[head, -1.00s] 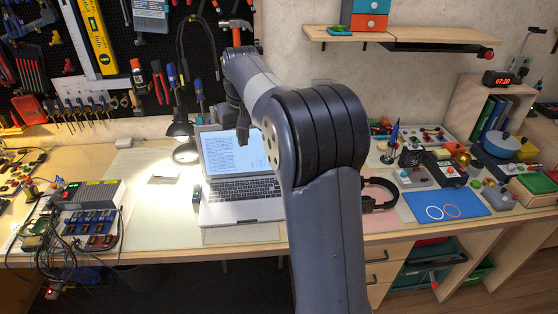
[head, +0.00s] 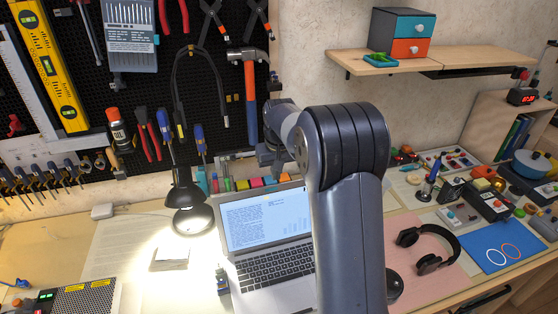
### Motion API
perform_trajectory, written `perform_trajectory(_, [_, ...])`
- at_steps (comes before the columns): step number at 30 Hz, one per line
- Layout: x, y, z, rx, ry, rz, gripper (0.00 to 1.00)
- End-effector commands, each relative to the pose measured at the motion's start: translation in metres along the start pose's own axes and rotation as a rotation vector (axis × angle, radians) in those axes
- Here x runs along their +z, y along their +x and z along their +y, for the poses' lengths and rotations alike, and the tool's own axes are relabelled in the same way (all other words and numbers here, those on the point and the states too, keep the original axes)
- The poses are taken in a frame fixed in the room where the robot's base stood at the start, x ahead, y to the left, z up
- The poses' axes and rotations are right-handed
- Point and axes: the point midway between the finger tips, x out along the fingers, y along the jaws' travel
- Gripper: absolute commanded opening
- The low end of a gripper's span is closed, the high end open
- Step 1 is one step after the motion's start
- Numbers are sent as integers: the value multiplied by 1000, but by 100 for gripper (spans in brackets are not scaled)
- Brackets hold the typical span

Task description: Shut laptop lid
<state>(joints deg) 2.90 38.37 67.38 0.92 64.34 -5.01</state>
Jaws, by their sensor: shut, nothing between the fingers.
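The laptop (head: 262,218) stands open on the bench, its lid up and tilted back with a page of text lit on the screen. Its keyboard base (head: 272,268) lies flat towards me, and my arm hides its right side. My gripper (head: 273,170) points down near the top edge of the lid, at or just behind it. It is small and dark here, looks shut and holds nothing. I cannot tell whether it touches the lid.
A lit black desk lamp (head: 190,190) stands just left of the laptop. Headphones (head: 428,248) lie on a pink mat to the right. A pegboard with tools, including a hammer (head: 250,95), rises behind. A shelf (head: 440,62) juts out at upper right.

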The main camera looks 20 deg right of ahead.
Motion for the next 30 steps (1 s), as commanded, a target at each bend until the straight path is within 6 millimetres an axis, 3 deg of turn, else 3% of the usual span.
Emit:
perform_trajectory(1, [6, -8, 0, 0, 0, 6, 0])
perform_trajectory(10, [29, -15, 0, 0, 0, 6, 0])
perform_trajectory(23, [31, -15, 0, 0, 0, 6, 0])
perform_trajectory(30, [31, -15, -10, 0, -2, 40, 0])
